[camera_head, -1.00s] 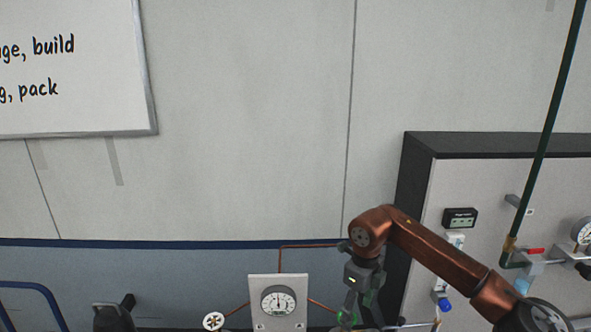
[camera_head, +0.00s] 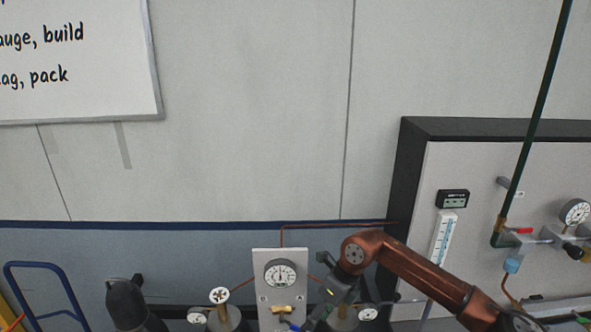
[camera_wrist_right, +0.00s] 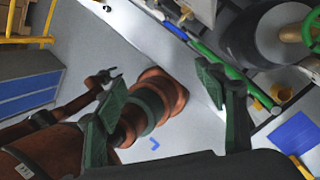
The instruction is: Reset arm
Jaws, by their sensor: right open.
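My right arm, copper-coloured, comes in from the lower right of the head view. Its dark gripper (camera_head: 322,314) hangs down and to the left beside the gauge panel, partly cut off by the lower edge. In the right wrist view the right gripper's two green-grey fingers (camera_wrist_right: 165,80) stand wide apart with nothing held between them. Another copper arm with a small dark gripper (camera_wrist_right: 106,79), seemingly my left one, shows at the left of that view. Its jaws are too small to read. The left arm does not show in the head view.
A white gauge panel (camera_head: 281,300) with valves stands at the bottom centre. A grey board (camera_head: 475,190) with a thermometer (camera_head: 441,240), gauge and green pipe is at the right. A blue rail frame (camera_head: 45,266) is at the left.

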